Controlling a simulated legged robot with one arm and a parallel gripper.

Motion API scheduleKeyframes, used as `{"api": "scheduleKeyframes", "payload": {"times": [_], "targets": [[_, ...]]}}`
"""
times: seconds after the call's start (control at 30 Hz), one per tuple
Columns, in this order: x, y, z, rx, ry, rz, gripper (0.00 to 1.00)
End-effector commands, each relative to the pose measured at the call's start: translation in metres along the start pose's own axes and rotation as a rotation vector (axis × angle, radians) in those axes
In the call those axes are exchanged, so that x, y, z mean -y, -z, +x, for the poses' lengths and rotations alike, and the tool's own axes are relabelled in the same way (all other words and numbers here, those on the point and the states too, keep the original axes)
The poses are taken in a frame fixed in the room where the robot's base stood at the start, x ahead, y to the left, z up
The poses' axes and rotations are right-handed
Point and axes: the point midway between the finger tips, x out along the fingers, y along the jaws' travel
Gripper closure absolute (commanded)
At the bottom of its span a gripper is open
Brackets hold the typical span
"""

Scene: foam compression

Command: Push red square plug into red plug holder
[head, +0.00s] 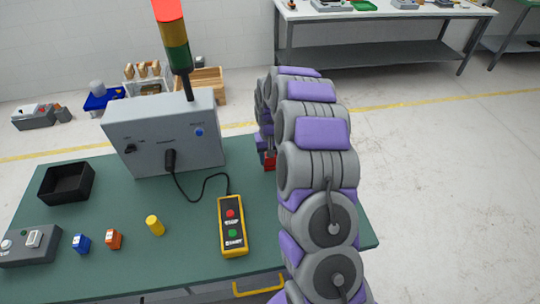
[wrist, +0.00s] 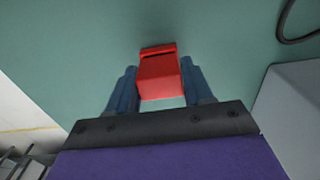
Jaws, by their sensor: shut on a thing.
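My gripper (wrist: 158,68) is shut on a red square block (wrist: 159,82), which I take as the red square plug, with a blue finger on each side. Beyond the block's upper edge is a red strip (wrist: 158,49) with a dark line under it. I cannot tell whether this strip is the red plug holder or part of the plug. In the head view a small red patch (head: 269,163) shows low at the table, right of the grey box, mostly hidden behind my arm. How deep the plug sits cannot be seen.
A grey control box (head: 165,135) with a signal tower stands left of my arm. A cabled yellow pendant (head: 232,228), a yellow cylinder (head: 155,225), orange (head: 114,239) and blue (head: 81,243) blocks, a grey device (head: 32,245) and a black bin (head: 66,183) are on the green table (head: 195,265).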

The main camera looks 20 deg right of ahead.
Motion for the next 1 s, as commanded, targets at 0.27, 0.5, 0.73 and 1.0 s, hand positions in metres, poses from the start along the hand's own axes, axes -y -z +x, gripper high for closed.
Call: {"api": "scheduleKeyframes", "payload": {"times": [0.27,0.5,0.73,1.0], "targets": [[-0.0001,0.0000,0.0051,0.000,0.000,0.000,0.98],[0.0000,0.0000,0.0081,0.002,0.000,0.000,0.41],[-0.0001,-0.0003,0.0073,0.001,0.000,0.000,0.20],[0.0000,-0.0002,0.0073,0.001,0.000,0.000,0.20]]}}
